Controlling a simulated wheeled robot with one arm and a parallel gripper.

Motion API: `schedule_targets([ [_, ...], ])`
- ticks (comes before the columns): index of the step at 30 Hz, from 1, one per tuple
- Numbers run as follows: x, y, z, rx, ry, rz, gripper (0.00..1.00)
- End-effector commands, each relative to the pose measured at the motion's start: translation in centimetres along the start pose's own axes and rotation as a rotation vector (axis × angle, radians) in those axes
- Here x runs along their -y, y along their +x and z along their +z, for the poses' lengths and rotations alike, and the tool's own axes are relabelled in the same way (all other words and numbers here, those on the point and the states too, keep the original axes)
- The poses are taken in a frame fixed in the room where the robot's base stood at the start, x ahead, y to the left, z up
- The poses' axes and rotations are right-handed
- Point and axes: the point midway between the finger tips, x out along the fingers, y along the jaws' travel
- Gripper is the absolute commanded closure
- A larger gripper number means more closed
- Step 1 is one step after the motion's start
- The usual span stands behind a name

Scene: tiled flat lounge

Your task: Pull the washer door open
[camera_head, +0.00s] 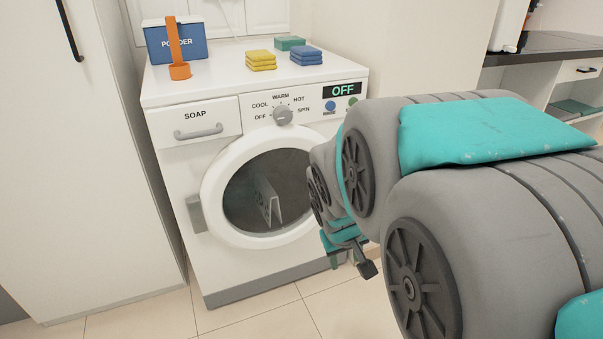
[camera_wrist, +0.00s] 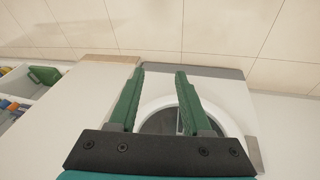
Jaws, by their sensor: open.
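The white washer (camera_head: 180,170) stands against the wall. Its round door (camera_head: 214,205) is shut, with dark glass inside a white ring. A grey door handle (camera_head: 196,213) is on the door's left side. The door ring (camera_wrist: 165,103) shows beyond and between the fingers, apparently upside down.
On the washer top are a blue powder box (camera_head: 180,45), an orange scoop (camera_head: 176,50), yellow cloths (camera_head: 261,60), blue cloths (camera_head: 306,56) and a green block (camera_head: 290,43). A tall white cabinet (camera_head: 80,150) stands close at the left. Tiled floor (camera_head: 240,320) in front is clear.

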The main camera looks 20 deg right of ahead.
Motion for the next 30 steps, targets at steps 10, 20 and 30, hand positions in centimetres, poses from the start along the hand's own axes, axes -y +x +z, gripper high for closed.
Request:
schedule_targets([
  [10,-9.8,8.6,-14.8,-0.427,-0.011,0.117,0.52],
  [20,-13.5,14.6,-22.6,-0.812,-0.089,0.004,0.52],
  [30,-12.9,17.7,-22.7,-1.172,-0.088,-0.298,0.52],
])
